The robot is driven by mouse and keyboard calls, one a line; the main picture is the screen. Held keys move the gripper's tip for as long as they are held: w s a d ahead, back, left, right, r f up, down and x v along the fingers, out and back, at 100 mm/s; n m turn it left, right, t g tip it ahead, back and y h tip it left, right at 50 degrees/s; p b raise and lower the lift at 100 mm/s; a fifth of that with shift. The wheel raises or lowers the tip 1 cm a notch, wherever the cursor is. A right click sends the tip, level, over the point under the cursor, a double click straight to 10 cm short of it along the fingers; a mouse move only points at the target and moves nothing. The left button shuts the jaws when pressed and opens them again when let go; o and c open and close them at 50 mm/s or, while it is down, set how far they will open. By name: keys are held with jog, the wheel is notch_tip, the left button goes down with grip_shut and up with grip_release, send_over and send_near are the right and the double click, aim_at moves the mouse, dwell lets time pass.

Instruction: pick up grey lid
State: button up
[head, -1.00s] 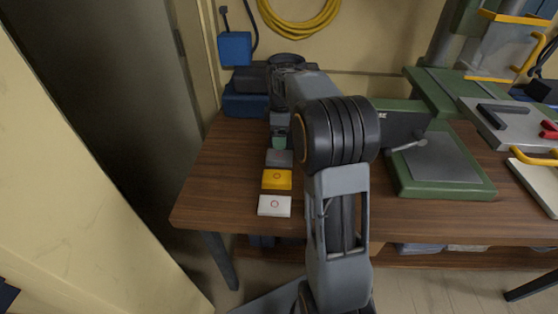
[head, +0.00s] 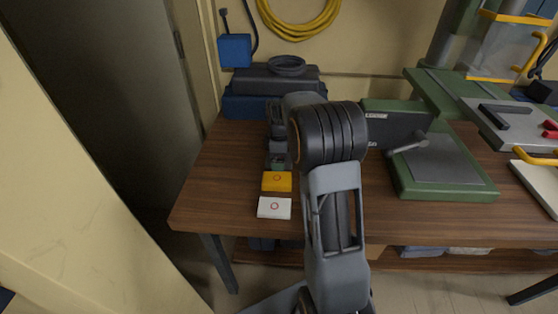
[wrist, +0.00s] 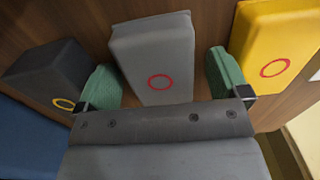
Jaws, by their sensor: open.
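The grey lid (wrist: 150,50) is a grey block with a red ring on its face, in the upper middle of the wrist view. My gripper (wrist: 161,84) is open, with one green fingertip on each side of the lid's near part. Whether the fingertips touch it I cannot tell. In the head view my gripper (head: 278,162) is low over the table just behind the yellow block. My gripper and arm hide the grey lid there.
A yellow block (wrist: 277,45) with a red ring is close right of the right fingertip. A black block (wrist: 45,70) is close to the left fingertip. A white block (head: 274,208) lies in front of the yellow one. A green machine (head: 440,170) stands to the right.

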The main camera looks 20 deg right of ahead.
jog(key=c, duration=1)
jog(key=shift+r, duration=0.1)
